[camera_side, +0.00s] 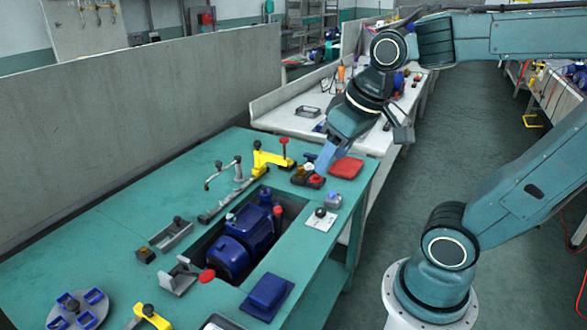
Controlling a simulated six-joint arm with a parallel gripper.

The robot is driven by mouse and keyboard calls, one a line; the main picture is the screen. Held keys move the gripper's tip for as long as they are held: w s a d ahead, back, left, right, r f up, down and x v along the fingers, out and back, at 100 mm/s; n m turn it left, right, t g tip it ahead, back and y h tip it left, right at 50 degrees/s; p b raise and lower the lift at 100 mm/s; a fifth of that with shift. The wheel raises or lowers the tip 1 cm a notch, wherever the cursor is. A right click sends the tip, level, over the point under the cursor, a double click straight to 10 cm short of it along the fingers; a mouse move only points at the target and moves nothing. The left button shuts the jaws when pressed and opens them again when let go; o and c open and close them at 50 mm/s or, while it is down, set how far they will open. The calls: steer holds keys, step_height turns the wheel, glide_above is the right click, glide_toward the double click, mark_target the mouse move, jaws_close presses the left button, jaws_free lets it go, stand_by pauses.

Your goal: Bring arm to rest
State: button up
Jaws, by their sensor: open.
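My gripper (324,158) points down and to the left over the far right part of the teal work table (120,205). Its jaws are open, and small in this view. The fingertips are close to a small dark fixture (303,176) with a red knob; I cannot tell whether they touch it. I see nothing held between the jaws. A blue pump (240,238) lies in the rectangular recess of the table, left of and nearer than my gripper.
A yellow clamp (268,160) stands close left of my gripper, and a red block (346,167) lies close right. A blue block (267,292) and a round grey plate with blue pieces (78,308) are nearer. A grey partition (130,115) runs behind the table.

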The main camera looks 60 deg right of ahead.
steer(key=shift+n+t+y, duration=0.3)
steer(key=shift+n+t, duration=0.2)
steer(key=shift+n, duration=0.4)
steer(key=shift+s+a+r, duration=0.1)
steer(key=shift+s+a, duration=0.35)
steer(key=shift+s, duration=0.25)
steer(key=shift+s+a+r, duration=0.1)
steer(key=shift+s+a, duration=0.3)
steer(key=shift+s, duration=0.35)
steer(key=shift+s+a, duration=0.45)
steer(key=shift+s, duration=0.25)
